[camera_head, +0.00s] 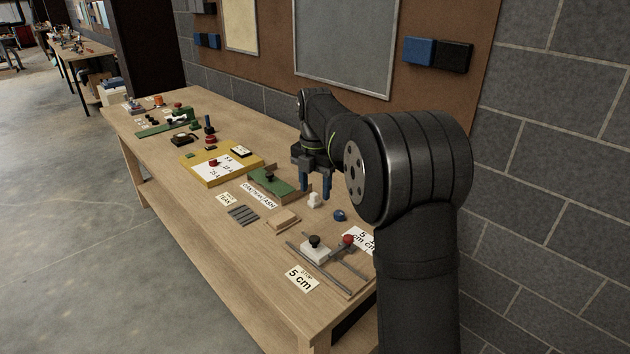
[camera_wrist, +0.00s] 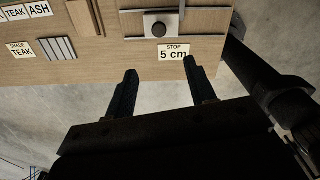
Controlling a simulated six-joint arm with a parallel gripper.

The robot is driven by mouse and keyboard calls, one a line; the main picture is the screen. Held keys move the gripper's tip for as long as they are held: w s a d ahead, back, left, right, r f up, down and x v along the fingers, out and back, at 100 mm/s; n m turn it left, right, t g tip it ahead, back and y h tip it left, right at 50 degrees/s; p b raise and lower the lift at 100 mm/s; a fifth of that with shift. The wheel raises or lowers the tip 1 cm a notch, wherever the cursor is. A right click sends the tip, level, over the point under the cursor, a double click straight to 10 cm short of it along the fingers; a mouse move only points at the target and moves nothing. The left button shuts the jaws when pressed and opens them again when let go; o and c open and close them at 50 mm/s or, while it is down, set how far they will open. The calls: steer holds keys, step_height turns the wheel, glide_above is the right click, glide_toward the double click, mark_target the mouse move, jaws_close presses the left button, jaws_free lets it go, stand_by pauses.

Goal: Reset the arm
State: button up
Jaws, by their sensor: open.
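My gripper (camera_head: 315,187) hangs over the right part of the wooden bench (camera_head: 200,228) with its two blue-tipped fingers pointing down. The fingers are apart with nothing between them. In the head view they appear just behind a small white piece (camera_head: 314,201); the height above the bench is hard to tell. In the wrist view my gripper (camera_wrist: 160,69) shows two dark fingers spread, reaching towards the bench edge and a "STOP 5 cm" card (camera_wrist: 173,53). My arm hides part of the bench's right end in the head view.
A white block with a black knob (camera_head: 315,249) sits between rails at the near end. A green-topped block (camera_head: 270,182), grey strips (camera_head: 243,215), a small wooden block (camera_head: 283,220), a blue ring (camera_head: 340,215) and a yellow board (camera_head: 195,176) lie nearby. A brick wall (camera_head: 560,200) stands behind.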

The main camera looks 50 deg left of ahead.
mark_target(315, 238)
steer(key=shift+r, duration=0.75)
step_height(315, 238, down, 18)
steer(key=shift+r, duration=0.25)
stand_by(0.4)
stand_by(1.3)
